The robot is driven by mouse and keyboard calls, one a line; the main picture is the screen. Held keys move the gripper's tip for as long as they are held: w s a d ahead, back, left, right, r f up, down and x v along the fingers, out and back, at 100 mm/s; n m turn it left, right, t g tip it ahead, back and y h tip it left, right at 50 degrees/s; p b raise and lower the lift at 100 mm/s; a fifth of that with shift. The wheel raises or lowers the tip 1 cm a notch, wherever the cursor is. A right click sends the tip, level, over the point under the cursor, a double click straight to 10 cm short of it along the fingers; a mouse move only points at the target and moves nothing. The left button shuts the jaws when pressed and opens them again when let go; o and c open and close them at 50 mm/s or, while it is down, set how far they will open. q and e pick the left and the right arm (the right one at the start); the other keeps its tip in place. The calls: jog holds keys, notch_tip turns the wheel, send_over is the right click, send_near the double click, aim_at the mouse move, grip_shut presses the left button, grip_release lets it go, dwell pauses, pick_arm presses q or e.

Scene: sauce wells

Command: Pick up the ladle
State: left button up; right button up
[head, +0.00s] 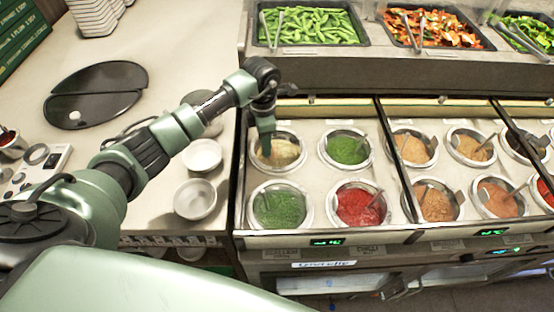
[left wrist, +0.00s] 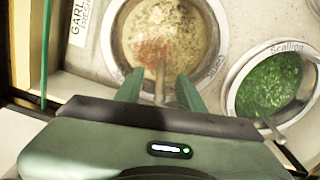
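A ladle (left wrist: 160,82) rests in a round well of yellowish garlic sauce (left wrist: 152,30), which has a reddish-brown patch. In the head view this well (head: 286,153) is at the back left of the counter. My left gripper (left wrist: 160,90) is open, with one green finger on each side of the ladle's handle and a visible gap to each. In the head view the left gripper (head: 266,140) points down over the well's left part and hides some of it; the ladle is not clear there. My right gripper is in neither view.
Several other sauce wells fill the counter. White bowls (head: 195,199) stand left. Food trays (head: 310,26) line the back.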

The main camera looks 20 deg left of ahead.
pick_arm(q)
jog(key=shift+f, duration=0.25)
grip_shut()
jog(key=shift+r, duration=0.1)
notch_tip(320, 180, up, 20)
jog(key=b, duration=0.2)
dwell(0.4)
